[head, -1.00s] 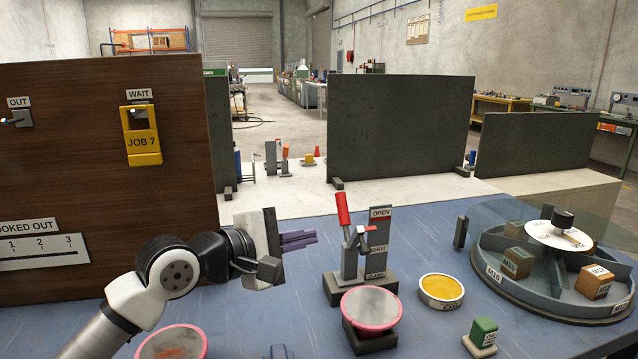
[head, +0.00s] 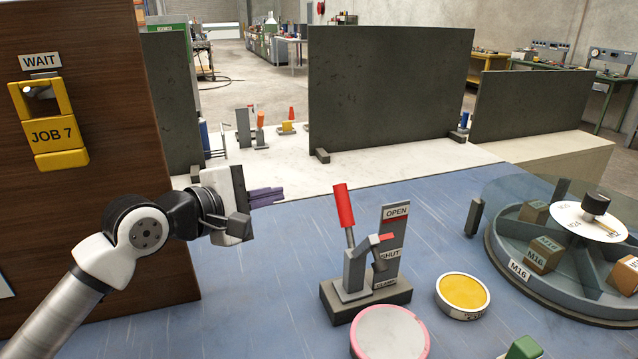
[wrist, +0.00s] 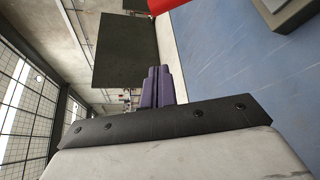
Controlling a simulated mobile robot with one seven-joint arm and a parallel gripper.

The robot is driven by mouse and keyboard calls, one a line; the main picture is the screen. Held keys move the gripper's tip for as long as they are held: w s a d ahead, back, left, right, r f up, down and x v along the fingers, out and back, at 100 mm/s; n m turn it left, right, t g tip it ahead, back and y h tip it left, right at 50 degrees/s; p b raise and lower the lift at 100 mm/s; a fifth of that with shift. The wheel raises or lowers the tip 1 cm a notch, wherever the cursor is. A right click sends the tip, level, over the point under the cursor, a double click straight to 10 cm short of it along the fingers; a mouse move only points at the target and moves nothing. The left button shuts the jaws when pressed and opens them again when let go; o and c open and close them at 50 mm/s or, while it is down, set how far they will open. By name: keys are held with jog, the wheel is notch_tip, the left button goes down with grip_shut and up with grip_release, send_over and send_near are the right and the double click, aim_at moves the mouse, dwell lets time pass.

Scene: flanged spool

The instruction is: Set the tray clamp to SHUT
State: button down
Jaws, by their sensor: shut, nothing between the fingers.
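The tray clamp (head: 357,275) stands on a dark base on the blue table, in the middle of the head view. Its red-handled lever (head: 344,205) stands nearly upright, leaning slightly left. Behind it is a plate with the OPEN label (head: 396,212) at the top and the SHUT label (head: 391,254) lower down. A small red pointer (head: 385,237) lies between the two labels. My gripper (head: 282,194) is shut and empty, left of the lever and apart from it, with its purple fingers pointing right. In the wrist view the shut fingers (wrist: 158,86) show, with a red part (wrist: 165,5) at the top edge.
A pink-rimmed round dish (head: 390,334) stands in front of the clamp. A yellow-topped round tin (head: 462,294) is to its right, then a divided carousel (head: 510,275). A brown board (head: 80,150) stands at left. Dark panels (head: 390,90) stand behind. Blue table between board and clamp is clear.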

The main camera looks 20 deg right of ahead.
jog(key=shift+d, duration=0.1)
jog(key=w+d+p, duration=0.1)
jog(key=d+p, duration=0.4)
jog(key=d, duration=0.4)
jog(key=shift+w+f, duration=0.25)
jog(key=shift+f, duration=0.05)
jog(key=shift+d, duration=0.1)
jog(key=shift+b, duration=0.65)
